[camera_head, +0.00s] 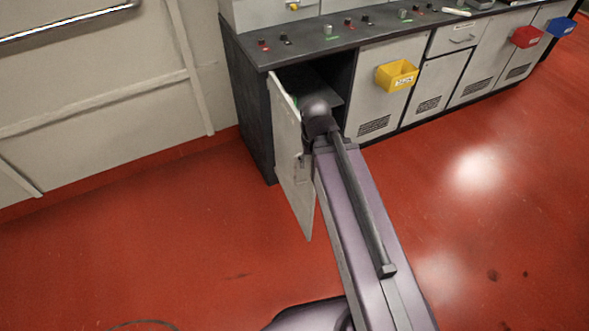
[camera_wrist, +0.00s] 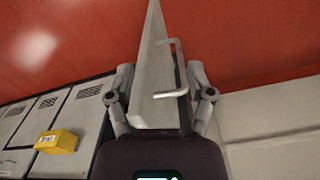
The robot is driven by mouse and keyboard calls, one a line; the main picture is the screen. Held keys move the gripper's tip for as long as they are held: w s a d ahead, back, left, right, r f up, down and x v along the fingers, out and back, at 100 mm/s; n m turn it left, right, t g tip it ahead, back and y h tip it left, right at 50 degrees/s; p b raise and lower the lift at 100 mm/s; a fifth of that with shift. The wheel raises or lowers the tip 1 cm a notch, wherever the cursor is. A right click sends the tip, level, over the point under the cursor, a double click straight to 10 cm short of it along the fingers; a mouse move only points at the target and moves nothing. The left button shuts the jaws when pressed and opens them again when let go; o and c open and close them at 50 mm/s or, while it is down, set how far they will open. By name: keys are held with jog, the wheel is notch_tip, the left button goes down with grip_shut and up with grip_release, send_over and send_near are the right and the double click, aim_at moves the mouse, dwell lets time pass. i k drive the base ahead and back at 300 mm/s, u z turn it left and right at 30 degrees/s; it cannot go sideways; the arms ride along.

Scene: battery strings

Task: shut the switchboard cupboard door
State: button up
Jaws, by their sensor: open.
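The light grey cupboard door (camera_head: 292,155) stands swung wide open at the left end of the counter, with the dark cupboard inside showing beside it. In the wrist view the door (camera_wrist: 154,75) runs up the middle, seen nearly edge-on, with its bent bar handle (camera_wrist: 178,70) on its right side. My gripper (camera_wrist: 160,72) is open, with one finger on each side of the door in the picture. I cannot tell whether either finger touches it. In the head view my arm covers part of the cupboard opening, and the fingers are not clearly visible.
The dark worktop (camera_head: 330,42) carries switches and small parts. A yellow bin (camera_head: 397,75) hangs on the neighbouring cupboard front; red (camera_head: 527,37) and blue (camera_head: 561,27) bins hang farther right. A pale wall (camera_head: 90,90) stands left. The red floor (camera_head: 180,225) is clear.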

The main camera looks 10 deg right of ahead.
aim_at(298, 188)
jog(key=z, duration=0.85)
jog(key=k, duration=0.8)
jog(key=u, duration=0.75)
